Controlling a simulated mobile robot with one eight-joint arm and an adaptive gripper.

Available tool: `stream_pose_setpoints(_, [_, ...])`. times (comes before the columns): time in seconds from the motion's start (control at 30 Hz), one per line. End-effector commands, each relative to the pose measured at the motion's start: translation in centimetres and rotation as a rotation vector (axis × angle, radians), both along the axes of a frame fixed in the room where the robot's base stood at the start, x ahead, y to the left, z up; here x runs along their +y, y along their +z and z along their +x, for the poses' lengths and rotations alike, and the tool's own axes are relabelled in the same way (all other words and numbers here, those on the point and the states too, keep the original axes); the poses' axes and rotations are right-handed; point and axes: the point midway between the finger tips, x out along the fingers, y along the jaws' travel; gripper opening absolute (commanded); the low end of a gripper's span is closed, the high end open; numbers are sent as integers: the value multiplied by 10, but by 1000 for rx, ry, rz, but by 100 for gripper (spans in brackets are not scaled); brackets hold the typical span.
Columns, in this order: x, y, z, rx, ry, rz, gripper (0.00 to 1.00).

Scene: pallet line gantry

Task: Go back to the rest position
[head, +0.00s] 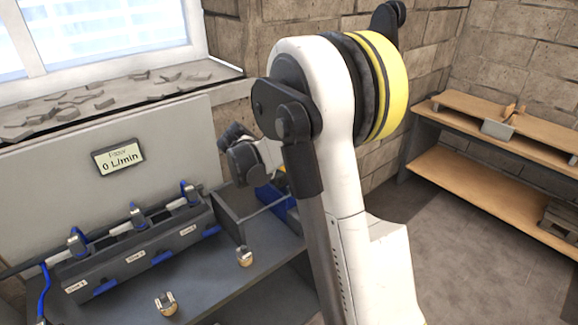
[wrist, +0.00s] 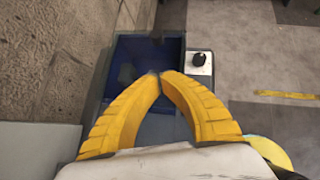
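My gripper (wrist: 160,76) shows in the wrist view as two yellow ribbed fingers whose tips meet, with nothing seen between them. It points down over a blue bin (wrist: 122,62), which lies past the fingertips. In the head view my arm reaches over the bench, and its wrist end is above the blue bin (head: 271,196). The fingers there are mostly hidden behind my own arm links.
A grey bench (head: 215,277) holds a valve rack (head: 135,246) with blue handles and two brass-coloured fittings (head: 165,303) (head: 244,256). A panel display (head: 118,156) reads 0 L/min. A wooden shelf (head: 480,185) stands right. A black knob (wrist: 198,60) is beside the bin.

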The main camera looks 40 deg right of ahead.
Motion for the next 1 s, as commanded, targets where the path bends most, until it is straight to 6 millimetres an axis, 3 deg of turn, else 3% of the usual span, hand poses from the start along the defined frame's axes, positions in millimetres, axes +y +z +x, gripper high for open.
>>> stream_pose_setpoints(0.3, [7, 6, -2, -9, -5, 6, 0])
stream_pose_setpoints(0.43, [23, 19, -13, -99, -61, 68, 0])
stream_pose_setpoints(0.57, [62, 42, -40, -296, -202, 224, 0])
stream_pose_setpoints(0.73, [124, 65, -92, -571, -475, 505, 0])
stream_pose_setpoints(1.0, [212, 68, -184, -864, -1010, 966, 0])
